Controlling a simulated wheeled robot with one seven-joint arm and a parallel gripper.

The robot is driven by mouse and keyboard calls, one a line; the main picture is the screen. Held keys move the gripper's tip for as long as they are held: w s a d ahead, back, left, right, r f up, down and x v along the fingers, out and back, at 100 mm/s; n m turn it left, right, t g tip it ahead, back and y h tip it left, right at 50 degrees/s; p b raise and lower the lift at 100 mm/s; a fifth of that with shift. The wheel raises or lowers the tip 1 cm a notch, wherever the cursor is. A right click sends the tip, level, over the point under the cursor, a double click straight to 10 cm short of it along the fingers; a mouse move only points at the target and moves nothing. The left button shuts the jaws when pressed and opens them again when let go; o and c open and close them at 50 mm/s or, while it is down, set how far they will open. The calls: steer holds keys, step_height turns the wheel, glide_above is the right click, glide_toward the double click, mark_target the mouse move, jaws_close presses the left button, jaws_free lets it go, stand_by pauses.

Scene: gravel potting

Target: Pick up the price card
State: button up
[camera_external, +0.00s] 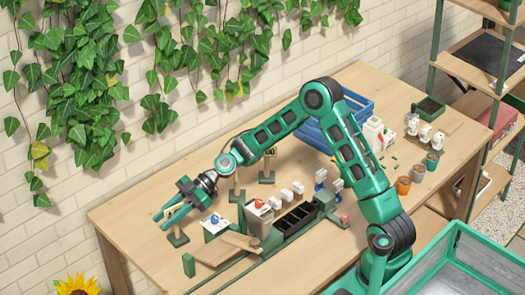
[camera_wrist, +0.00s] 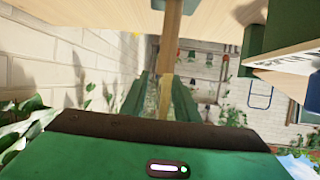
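My gripper (camera_external: 168,219) is at the far left end of the table, its green fingers pointing left and down. In the wrist view its fingers (camera_wrist: 163,85) stand on either side of an upright wooden post (camera_wrist: 173,22). I cannot tell whether they press on it. In the outside view a pale piece shows between the fingers, above a small green base (camera_external: 178,240). No price figures show on it. A small dark card (camera_external: 270,152) with pale marks stands on another wooden post further back; I cannot tell which is the price card.
Another post stand (camera_external: 237,194) is behind. A blue crate (camera_external: 350,108) is at the back. The brick wall is close on the left.

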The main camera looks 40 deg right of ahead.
jaws_close()
stand_by(1.4)
